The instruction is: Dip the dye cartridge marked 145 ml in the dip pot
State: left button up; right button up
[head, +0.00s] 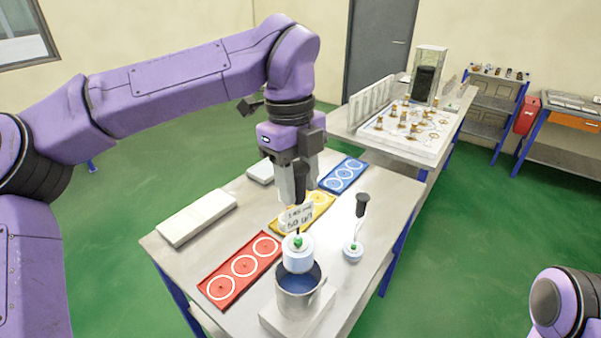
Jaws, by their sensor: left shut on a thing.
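The dye cartridge (298,258) is a white round body with a green spot on top. A tag (297,217) above it reads "145 ml", with a second line that looks like "50 µl". My left gripper (298,198) points down above it, shut on the cartridge's upper part, which the fingers mostly hide. The dip pot (298,297) is a grey cylinder with dark blue liquid, on a pale block at the table's front. The cartridge is upright at the pot's mouth, overlapping its far rim; I cannot tell how deep its lower end is. My right gripper is out of view.
A second cartridge (353,252) with a black knob stands right of the pot. Red (240,268), yellow (289,226) and blue (343,174) trays with white rings lie on the table. A pale slab (197,217) lies left. Another table (405,146) with brass parts stands behind.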

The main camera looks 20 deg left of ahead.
aim_at(299, 243)
pick_arm(q)
notch_tip(299, 243, down, 15)
jog(key=b, duration=1.1)
jog(key=shift+w, duration=0.15)
jog(key=shift+r, duration=0.15)
jog(key=shift+f+b, duration=0.45)
jog(key=shift+f, duration=0.1)
